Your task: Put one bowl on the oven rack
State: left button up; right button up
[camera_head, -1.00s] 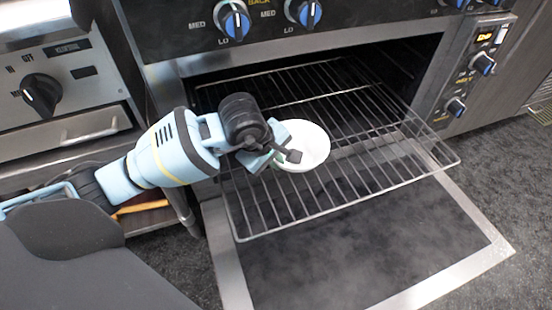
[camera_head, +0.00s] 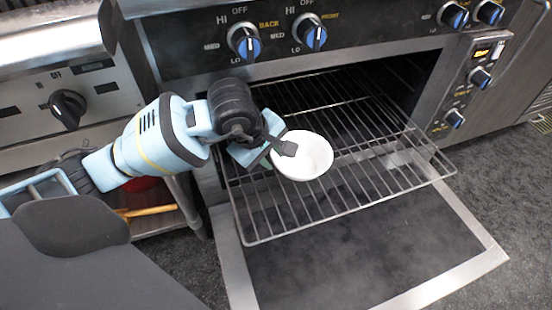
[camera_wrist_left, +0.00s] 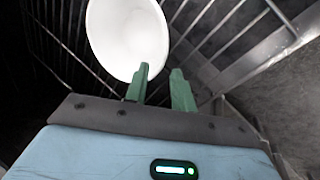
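The white bowl (camera_head: 310,160) stands upright on the pulled-out oven rack (camera_head: 380,190), left of its middle. It also shows in the left wrist view (camera_wrist_left: 115,35), just beyond the fingers. My left gripper (camera_head: 275,152) is at the bowl's left rim, with one dark fingertip showing over the rim. In the left wrist view the two green fingers (camera_wrist_left: 162,80) are apart. The left finger overlaps the bowl's near edge and the right one is beside it. Whether they touch the bowl is unclear. My right gripper is not in view.
The oven door (camera_head: 370,265) is folded down below the rack. The knob panel (camera_head: 330,40) runs above the oven opening. A lower shelf with a yellow-orange handled item (camera_head: 150,211) is at the left. The right part of the rack is bare.

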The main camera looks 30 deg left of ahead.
pick_arm(q)
jog(key=shift+p+v, duration=0.45)
jog(key=shift+v, duration=1.4)
